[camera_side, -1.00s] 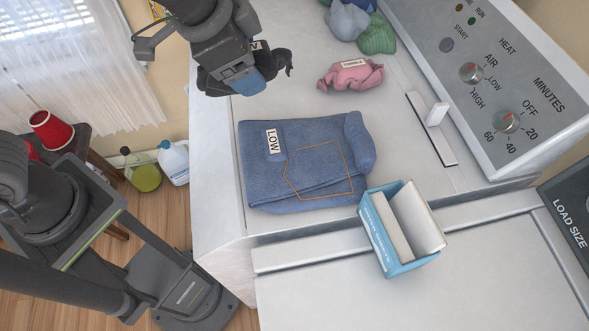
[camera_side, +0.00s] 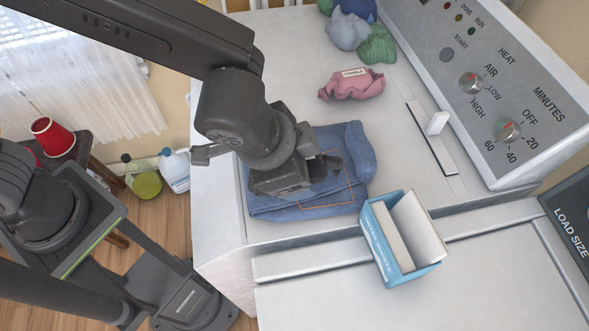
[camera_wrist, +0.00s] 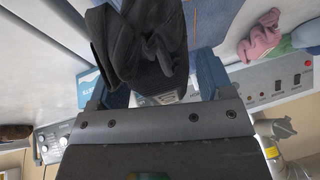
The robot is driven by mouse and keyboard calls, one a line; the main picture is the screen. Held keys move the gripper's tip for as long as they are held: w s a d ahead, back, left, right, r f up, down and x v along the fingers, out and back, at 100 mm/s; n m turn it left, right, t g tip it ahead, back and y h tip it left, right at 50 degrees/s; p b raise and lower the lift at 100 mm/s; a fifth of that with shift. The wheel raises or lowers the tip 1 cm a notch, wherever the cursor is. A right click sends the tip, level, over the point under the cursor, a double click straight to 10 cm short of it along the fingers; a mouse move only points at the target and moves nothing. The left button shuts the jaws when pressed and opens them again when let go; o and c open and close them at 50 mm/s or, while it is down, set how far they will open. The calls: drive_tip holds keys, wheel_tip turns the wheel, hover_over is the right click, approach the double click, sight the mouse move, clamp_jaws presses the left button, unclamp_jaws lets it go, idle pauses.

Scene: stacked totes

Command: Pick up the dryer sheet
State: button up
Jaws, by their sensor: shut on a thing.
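The dryer sheets stand as white sheets (camera_side: 418,228) in an open light-blue box (camera_side: 392,268), on the seam at the front right of the dryer top. In the side view my gripper (camera_side: 300,183) is left of the box, over the folded jeans (camera_side: 358,160), and hides much of them. In the wrist view my gripper (camera_wrist: 163,82) is shut on a black cloth item (camera_wrist: 140,50), bunched between its blue fingers. Part of the box (camera_wrist: 89,86) shows behind the left finger. My gripper is apart from the sheets.
A pink cloth bundle (camera_side: 352,84) and several grey, blue and green bundles (camera_side: 378,45) lie toward the back. The control panel (camera_side: 490,70) rises at the right. The white surface in front (camera_side: 440,300) is clear.

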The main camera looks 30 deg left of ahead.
drive_tip(key=shift+f, duration=1.4)
drive_tip(key=shift+f, duration=0.15)
drive_tip(key=o, duration=1)
